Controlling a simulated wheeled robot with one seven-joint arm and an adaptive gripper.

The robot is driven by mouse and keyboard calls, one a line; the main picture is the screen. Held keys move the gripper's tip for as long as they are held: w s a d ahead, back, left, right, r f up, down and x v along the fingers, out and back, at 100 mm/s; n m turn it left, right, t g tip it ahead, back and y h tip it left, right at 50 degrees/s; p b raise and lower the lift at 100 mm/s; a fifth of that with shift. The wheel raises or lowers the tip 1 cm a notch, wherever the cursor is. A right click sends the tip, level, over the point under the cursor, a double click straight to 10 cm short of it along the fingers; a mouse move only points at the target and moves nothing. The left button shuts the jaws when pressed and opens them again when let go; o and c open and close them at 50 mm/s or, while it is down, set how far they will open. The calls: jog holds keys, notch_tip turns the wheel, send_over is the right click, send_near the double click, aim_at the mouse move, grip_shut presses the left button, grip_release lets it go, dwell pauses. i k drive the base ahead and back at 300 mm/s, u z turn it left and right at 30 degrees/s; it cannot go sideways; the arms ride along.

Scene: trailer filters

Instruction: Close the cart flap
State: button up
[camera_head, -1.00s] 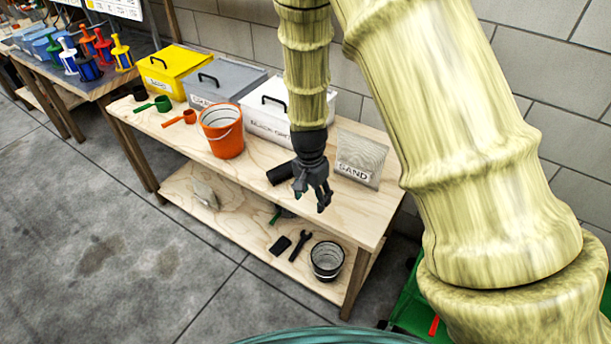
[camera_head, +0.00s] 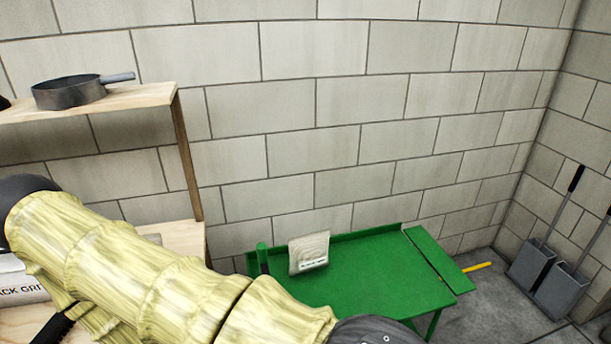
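The green cart (camera_head: 365,275) stands against the block wall, right of centre. Its flap (camera_head: 440,259) is a narrow green panel at the cart's right end, set off from the bed by a visible seam. It looks folded outward, but its exact tilt is hard to tell. My arm crosses the lower left of the view, in front of the workbench and apart from the flap. My gripper's fingers are not visible.
A pale bag (camera_head: 309,253) with a label leans at the cart's left end. A yellow bar (camera_head: 477,267) sticks out beyond the flap. Two grey long-handled dustpans (camera_head: 531,262) stand at the right wall. Bare floor shows right of the cart. A pan (camera_head: 72,92) sits on a shelf.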

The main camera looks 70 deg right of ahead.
aim_at(457, 281)
jog(key=u, duration=1.55)
jog(key=i, duration=0.65)
jog(key=z, duration=4.35)
jog(key=i, duration=0.5)
